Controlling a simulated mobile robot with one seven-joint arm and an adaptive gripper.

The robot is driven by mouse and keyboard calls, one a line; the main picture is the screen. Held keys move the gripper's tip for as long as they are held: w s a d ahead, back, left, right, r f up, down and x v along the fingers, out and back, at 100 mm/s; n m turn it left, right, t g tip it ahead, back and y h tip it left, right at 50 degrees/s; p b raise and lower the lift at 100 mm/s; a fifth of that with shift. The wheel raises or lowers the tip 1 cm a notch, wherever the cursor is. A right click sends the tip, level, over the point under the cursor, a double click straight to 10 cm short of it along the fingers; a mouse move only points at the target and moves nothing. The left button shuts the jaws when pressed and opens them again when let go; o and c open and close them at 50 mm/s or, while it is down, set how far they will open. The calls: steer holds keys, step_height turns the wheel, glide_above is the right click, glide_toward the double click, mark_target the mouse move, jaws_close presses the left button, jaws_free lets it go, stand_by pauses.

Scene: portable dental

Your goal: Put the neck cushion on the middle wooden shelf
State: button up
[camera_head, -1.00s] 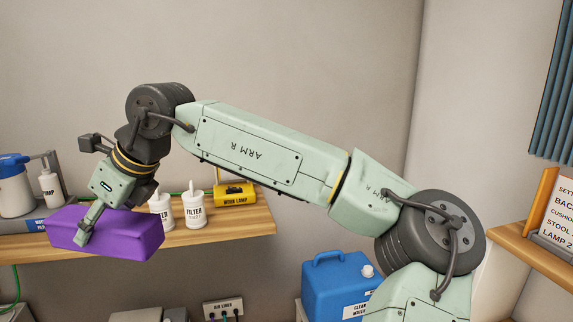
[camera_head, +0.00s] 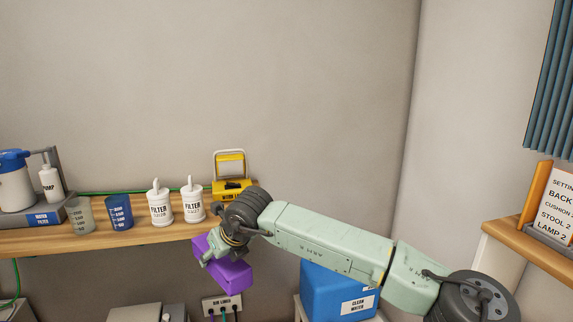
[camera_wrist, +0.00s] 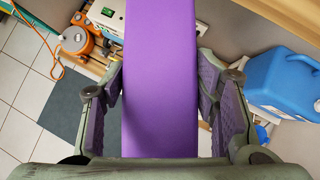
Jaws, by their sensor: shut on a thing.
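The neck cushion (camera_head: 230,275) is a purple block. In the head view it hangs in my gripper (camera_head: 217,256), in front of and below the wooden shelf (camera_head: 140,237) near its right end. In the wrist view the cushion (camera_wrist: 160,80) runs lengthwise between the two fingers of my gripper (camera_wrist: 162,100), which is shut on it. Part of the cushion is hidden by my wrist in the head view. I cannot tell whether this shelf is the middle one.
A blue water container (camera_head: 335,292) stands lower right. A wooden ledge with a sign (camera_head: 553,215) is far right.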

steer(key=d+f+m+h, duration=0.1)
steer(key=d+f+m, duration=0.1)
steer(key=d+f, duration=0.3)
steer(key=w+d+f+m+t+h+b, duration=0.1)
steer(key=d+f, duration=0.4)
steer(key=f, duration=0.9)
steer(key=d+f+m+h, duration=0.3)
steer(key=d+f+m, duration=0.2)
steer(key=f, duration=0.5)
steer(key=shift+w+d+t, duration=0.15)
steer(key=shift+d+t, duration=0.25)
steer(key=shift+d, duration=0.1)
steer(key=shift+a, duration=0.1)
